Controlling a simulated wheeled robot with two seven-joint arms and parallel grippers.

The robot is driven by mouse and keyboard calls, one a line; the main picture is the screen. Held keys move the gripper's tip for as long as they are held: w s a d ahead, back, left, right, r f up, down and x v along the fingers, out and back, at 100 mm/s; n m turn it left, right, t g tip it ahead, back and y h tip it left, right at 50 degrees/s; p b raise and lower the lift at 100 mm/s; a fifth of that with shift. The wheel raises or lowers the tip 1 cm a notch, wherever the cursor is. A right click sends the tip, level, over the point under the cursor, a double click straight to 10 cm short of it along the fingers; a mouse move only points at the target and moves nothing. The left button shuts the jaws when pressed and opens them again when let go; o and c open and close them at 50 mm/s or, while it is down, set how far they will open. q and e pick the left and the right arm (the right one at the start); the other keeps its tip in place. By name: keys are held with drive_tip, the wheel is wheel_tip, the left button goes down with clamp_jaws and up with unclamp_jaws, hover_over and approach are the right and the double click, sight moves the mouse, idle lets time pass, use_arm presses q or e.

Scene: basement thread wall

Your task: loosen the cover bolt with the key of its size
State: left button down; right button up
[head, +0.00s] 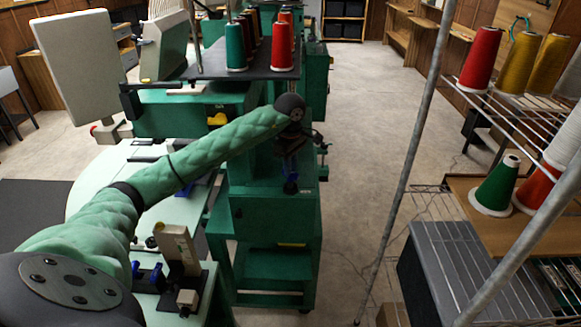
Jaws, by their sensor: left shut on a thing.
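My left gripper (289,160) is at the end of the green sleeved arm, in front of the green machine (270,210) in the middle of the head view. It is shut on a small dark and blue thing (290,186), which looks like a key. The thing points downward, close to the machine's face; I cannot tell whether it touches. The cover bolt cannot be made out; the gripper and wrist may hide it. Two blue pieces (156,276) that may be other keys stand by a beige upright block (178,248) at lower left. My right gripper is not in view.
Red and green thread cones (280,48) stand on a dark shelf (250,68) above the machine. A pale green table (95,190) is at left. A wire rack with thread cones (495,185) and slanting metal poles (412,150) is at right. The floor between (350,130) is clear.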

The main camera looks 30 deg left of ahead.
use_arm(q)
drive_tip(key=shift+n, duration=0.4)
drive_tip(key=shift+n+b, duration=0.3)
drive_tip(key=shift+b, duration=0.05)
drive_tip(key=shift+n+b, duration=0.3)
drive_tip(key=shift+n, duration=0.5)
drive_tip(key=shift+n+b, duration=0.4)
drive_tip(key=shift+n, duration=0.7)
drive_tip(key=shift+n+b, duration=0.5)
drive_tip(key=shift+n, duration=0.4)
drive_tip(key=shift+b, duration=0.3)
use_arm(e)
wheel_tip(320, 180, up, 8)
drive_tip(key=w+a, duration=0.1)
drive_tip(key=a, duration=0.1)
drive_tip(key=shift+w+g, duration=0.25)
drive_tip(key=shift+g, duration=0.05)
